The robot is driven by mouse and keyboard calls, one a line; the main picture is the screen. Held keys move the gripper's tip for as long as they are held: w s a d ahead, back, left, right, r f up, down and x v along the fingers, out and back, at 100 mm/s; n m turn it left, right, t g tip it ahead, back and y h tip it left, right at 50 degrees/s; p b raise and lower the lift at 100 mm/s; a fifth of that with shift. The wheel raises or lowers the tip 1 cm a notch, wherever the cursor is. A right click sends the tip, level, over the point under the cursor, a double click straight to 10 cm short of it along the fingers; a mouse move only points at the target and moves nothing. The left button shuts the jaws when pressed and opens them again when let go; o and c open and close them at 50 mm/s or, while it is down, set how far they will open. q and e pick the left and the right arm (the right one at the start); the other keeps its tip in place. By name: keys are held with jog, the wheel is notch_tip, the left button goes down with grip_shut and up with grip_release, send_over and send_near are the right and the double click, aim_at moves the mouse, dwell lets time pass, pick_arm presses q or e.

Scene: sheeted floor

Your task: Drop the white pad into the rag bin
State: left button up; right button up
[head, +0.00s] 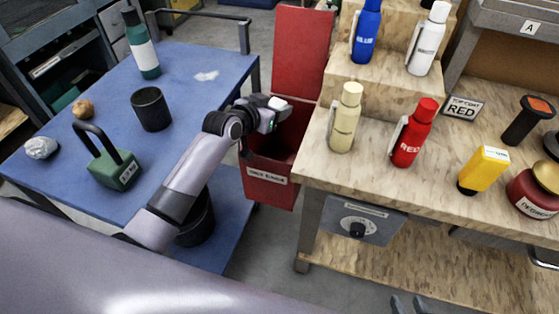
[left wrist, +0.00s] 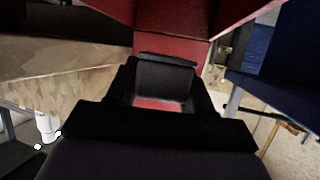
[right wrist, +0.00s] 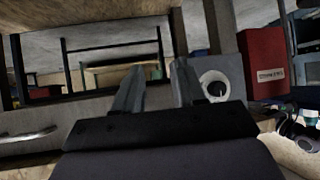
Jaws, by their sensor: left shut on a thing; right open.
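The white pad (head: 279,103) is at the tip of my left gripper (head: 272,112), which is shut on it. Both are over the mouth of the red rag bin (head: 268,188), whose red lid (head: 302,50) stands open. The left wrist view shows my left gripper (left wrist: 165,75) with red bin surfaces (left wrist: 172,18) beyond; the pad is hard to make out there in shadow. My right gripper (right wrist: 157,85) is open and empty, facing the bench's underside. Its fingertips show at the bottom of the head view (head: 410,305). The bin also shows in the right wrist view (right wrist: 265,65).
A blue table (head: 195,100) left of the bin holds a green bottle (head: 141,45), a black cup (head: 151,109), a green weight-like block (head: 114,170) and crumpled lumps. The wooden bench (head: 375,175) on the right holds several bottles, close to the bin's edge.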

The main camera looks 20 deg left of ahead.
pick_arm(q)
notch_tip(320, 180, down, 4)
jog(key=b, duration=0.3)
jog(key=shift+r, duration=0.25)
jog(key=shift+f+b, duration=0.45)
jog(key=shift+b, duration=0.05)
jog(key=o, duration=1.2)
